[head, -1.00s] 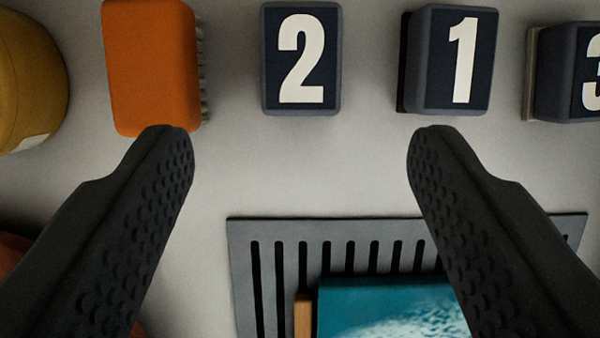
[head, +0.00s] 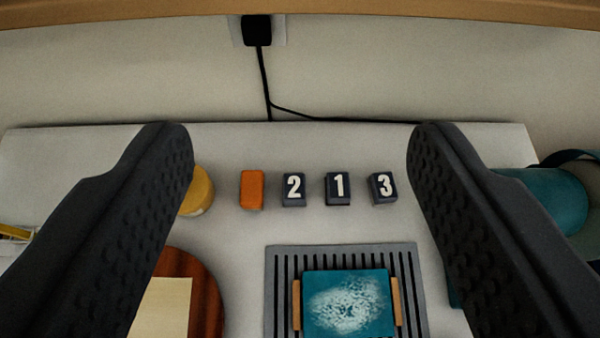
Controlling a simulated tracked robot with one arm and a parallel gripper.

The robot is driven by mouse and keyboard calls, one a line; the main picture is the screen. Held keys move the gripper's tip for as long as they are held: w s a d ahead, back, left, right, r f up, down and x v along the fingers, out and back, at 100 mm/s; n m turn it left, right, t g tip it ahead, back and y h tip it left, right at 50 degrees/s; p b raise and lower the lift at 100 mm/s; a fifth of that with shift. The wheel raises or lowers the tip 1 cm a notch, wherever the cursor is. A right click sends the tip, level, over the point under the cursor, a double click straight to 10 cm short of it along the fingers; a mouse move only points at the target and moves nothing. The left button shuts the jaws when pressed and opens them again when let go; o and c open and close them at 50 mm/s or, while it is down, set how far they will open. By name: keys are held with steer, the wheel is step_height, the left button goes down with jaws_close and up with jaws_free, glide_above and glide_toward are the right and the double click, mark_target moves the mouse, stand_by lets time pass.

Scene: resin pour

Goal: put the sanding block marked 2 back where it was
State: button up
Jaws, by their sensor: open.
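The sanding block marked 2 (head: 294,190) is dark with a white numeral and stands on the pale worktop. It is in a row, between an orange brush-like block (head: 252,190) on its left and the block marked 1 (head: 339,189) on its right. The block marked 3 (head: 382,188) is at the right end of the row. Gaps show between them all. My gripper (head: 300,140) is open and empty, its two fingers wide apart in the foreground. The row lies well beyond the fingers and nothing is between them in their grip.
A slotted grey rack (head: 425,290) holds a teal panel (head: 348,303) with white marks. A yellow round container (head: 197,190) and a round brown board (head: 208,290) are at left. A teal cylinder (head: 550,200) is at right. A black plug and cable (head: 257,32) are on the wall.

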steer(key=s+r+t, duration=0.2)
steer(key=s+r, duration=0.6)
steer(key=r, duration=0.1)
steer(key=shift+r+t, duration=0.15)
steer(key=shift+t, duration=0.25)
